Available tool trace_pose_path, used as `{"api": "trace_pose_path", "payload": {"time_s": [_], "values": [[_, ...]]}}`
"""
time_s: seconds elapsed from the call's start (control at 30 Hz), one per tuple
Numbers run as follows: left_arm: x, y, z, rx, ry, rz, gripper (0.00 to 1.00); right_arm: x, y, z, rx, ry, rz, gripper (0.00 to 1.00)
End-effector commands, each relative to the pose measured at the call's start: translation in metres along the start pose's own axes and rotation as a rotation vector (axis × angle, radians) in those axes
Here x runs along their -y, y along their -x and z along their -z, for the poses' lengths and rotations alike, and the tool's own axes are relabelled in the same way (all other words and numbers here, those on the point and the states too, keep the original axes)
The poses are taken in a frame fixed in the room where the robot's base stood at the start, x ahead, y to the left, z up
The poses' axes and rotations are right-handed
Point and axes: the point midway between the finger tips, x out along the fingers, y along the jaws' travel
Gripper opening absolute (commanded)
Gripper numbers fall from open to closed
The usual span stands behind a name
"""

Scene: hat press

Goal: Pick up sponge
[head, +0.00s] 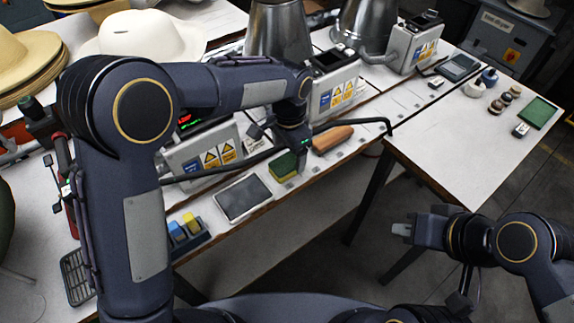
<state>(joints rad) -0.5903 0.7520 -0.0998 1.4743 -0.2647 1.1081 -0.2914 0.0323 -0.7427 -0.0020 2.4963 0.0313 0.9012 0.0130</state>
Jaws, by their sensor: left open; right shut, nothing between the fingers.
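The sponge (282,169), green on top and yellow below, lies on the white worktable near its front edge. My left gripper (292,152) points down right over the sponge, with its fingers open. One finger shows at the sponge's right side; the other is hard to make out, and I cannot tell if they touch the sponge. My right gripper (402,230) is shut and empty, off to the lower right in front of the table.
A wooden-handled brush (333,139) lies just right of the sponge and a dark tablet (243,198) lies left of it. A black bar (375,121) sticks out nearby. Control boxes (338,90) and metal hat forms (278,32) stand behind.

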Motion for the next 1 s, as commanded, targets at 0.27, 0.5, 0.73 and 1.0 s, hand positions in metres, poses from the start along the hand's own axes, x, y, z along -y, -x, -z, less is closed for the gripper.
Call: {"api": "trace_pose_path", "payload": {"time_s": [0.27, 0.5, 0.73, 1.0], "values": [[0.002, -0.039, -0.003, 0.001, 0.001, -0.001, 0.75, 0.0, 0.001, 0.0, 0.0, 0.0, 0.0, 0.0], [0.002, -0.045, -0.003, -0.001, 0.002, 0.0, 0.75, 0.0, 0.001, 0.0, 0.0, 0.0, 0.0, 0.0], [0.002, -0.044, -0.003, -0.001, 0.002, 0.0, 0.55, 0.0, 0.001, 0.0, 0.0, 0.0, 0.0, 0.0], [0.002, -0.044, -0.003, -0.001, 0.002, 0.0, 0.28, 0.0, 0.001, 0.0, 0.0, 0.0, 0.0, 0.0]]}}
